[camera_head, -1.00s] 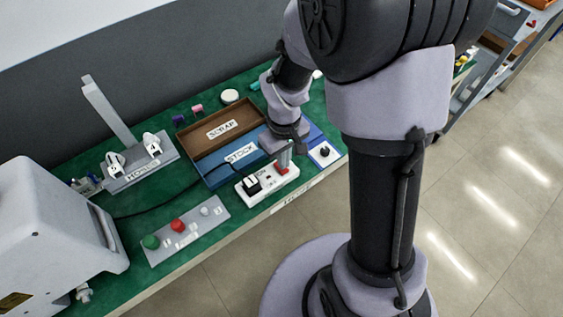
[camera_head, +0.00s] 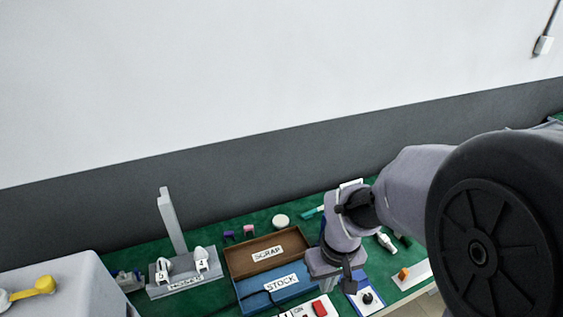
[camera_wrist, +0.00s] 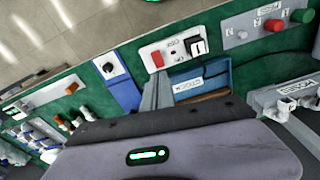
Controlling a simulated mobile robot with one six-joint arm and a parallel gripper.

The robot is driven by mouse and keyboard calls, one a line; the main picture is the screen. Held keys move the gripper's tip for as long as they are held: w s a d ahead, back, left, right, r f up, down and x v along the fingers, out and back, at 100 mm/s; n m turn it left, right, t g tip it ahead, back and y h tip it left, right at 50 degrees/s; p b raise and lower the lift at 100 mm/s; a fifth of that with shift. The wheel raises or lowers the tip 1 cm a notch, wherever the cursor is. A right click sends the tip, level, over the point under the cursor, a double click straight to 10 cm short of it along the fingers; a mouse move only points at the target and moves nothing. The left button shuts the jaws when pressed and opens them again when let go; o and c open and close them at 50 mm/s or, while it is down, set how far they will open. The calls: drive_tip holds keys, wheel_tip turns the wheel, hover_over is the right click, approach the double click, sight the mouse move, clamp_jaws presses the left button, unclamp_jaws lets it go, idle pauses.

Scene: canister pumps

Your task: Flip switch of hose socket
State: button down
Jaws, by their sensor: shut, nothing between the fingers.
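The hose socket is a white power strip (camera_wrist: 176,57) with a red rocker switch (camera_wrist: 157,59) and a black plug with a white mark (camera_wrist: 197,46). ON and OFF lettering sits between them. In the head view the strip is cut off by the bottom edge, with the red switch (camera_head: 319,308) showing. I cannot tell which way the rocker is tipped. My gripper (camera_wrist: 156,78) is shut and empty, its grey fingers pointing toward the switch end of the strip. In the head view my gripper (camera_head: 327,285) is just above the switch; they look apart.
The blue STOCK tray (camera_head: 252,301) and brown SCRAP tray (camera_head: 233,266) lie behind the strip. A blue panel with a black knob (camera_wrist: 108,67) stands beside it. The HOSES stand (camera_head: 158,290) is farther left.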

drive_tip(key=s+a+r+m+t+y, duration=0.1)
drive_tip(key=s+a+r+m+t, duration=0.2)
drive_tip(key=s+r, duration=0.9)
wheel_tip(320, 180, up, 4)
drive_tip(key=m+t, duration=0.1)
drive_tip(key=m, duration=0.2)
drive_tip(key=shift+a+t+y, duration=0.2)
drive_tip(key=shift+t+y, duration=0.2)
drive_tip(key=shift+s+f, duration=0.1)
drive_tip(key=shift+s, duration=0.05)
drive_tip(key=w+d+f+n+g+h+p, duration=0.1)
drive_tip(key=w+f+n+g+p, duration=0.2)
drive_tip(key=w+f+n, duration=0.4)
drive_tip(key=w+d+f+n+g+h+p, duration=0.1)
drive_tip(key=w+f+n, duration=0.6)
drive_tip(key=n, duration=1.1)
drive_tip(key=shift+w+d+n+g+p, duration=0.3)
drive_tip(key=shift+w+d+g+p, duration=0.3)
drive_tip(key=shift+g+p, duration=0.45)
